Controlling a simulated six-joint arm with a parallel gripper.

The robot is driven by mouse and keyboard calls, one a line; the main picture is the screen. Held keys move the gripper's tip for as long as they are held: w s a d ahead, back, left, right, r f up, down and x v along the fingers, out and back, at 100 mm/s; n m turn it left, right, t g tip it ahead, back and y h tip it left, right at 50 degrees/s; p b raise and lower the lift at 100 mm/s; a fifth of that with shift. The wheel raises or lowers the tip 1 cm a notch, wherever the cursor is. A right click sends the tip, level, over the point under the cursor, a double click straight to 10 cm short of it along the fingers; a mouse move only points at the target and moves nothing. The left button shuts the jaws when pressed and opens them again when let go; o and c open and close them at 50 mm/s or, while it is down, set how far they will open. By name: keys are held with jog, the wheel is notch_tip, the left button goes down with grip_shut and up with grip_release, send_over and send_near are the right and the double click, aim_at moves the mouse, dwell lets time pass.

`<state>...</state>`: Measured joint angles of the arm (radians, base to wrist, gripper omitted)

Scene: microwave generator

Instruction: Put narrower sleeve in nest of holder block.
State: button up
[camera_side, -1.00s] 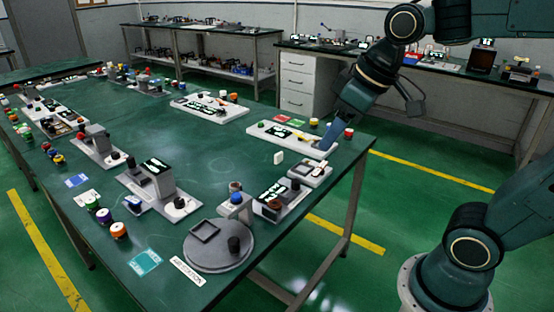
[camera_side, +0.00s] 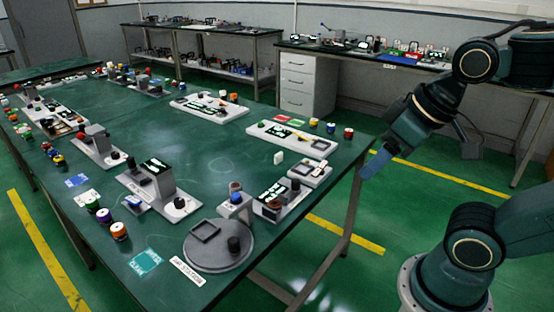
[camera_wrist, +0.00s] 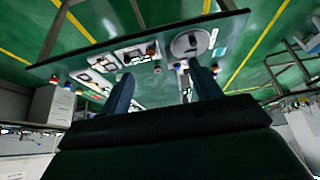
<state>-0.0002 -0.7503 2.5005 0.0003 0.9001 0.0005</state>
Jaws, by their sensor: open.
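My gripper (camera_side: 373,166) is open and empty, off the right edge of the green table. In the wrist view its two blue fingers (camera_wrist: 165,90) stand wide apart with nothing between them. The narrower sleeve and the holder block are too small to identify for certain. A small white piece (camera_side: 278,158) stands on the table, left of a pale block with a square recess (camera_side: 302,168); I cannot tell if these are the sleeve and the holder. A long pale panel (camera_side: 318,149) lies behind them.
A round grey plate (camera_side: 240,258) with a dark cylinder is at the front corner. Grey stations (camera_side: 160,180) and coloured spools (camera_side: 118,231) stand on the left. Red and blue knobs stand near the right edge (camera_side: 348,133). The table's middle is clear.

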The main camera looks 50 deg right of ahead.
jog(key=shift+w, duration=0.1)
jog(key=w+d+n+g, duration=0.1)
jog(key=w+d+n, duration=0.15)
jog(key=w, duration=1.85)
jog(key=w+d+f+n+y, duration=0.1)
jog(key=w+d+f, duration=0.2)
jog(key=w+f, duration=0.5)
jog(key=w+d+f+n+y, duration=0.1)
jog(key=w+d+f, duration=0.3)
jog(key=w+f, duration=0.4)
jog(key=shift+w+f+n+g, duration=0.35)
jog(key=shift+w+n, duration=0.1)
jog(key=shift+w, duration=0.6)
send_over(235, 189)
jog(key=s+d, duration=0.1)
jog(key=d, duration=0.1)
notch_tip(235, 189, down, 8)
jog(key=shift+d, duration=0.2)
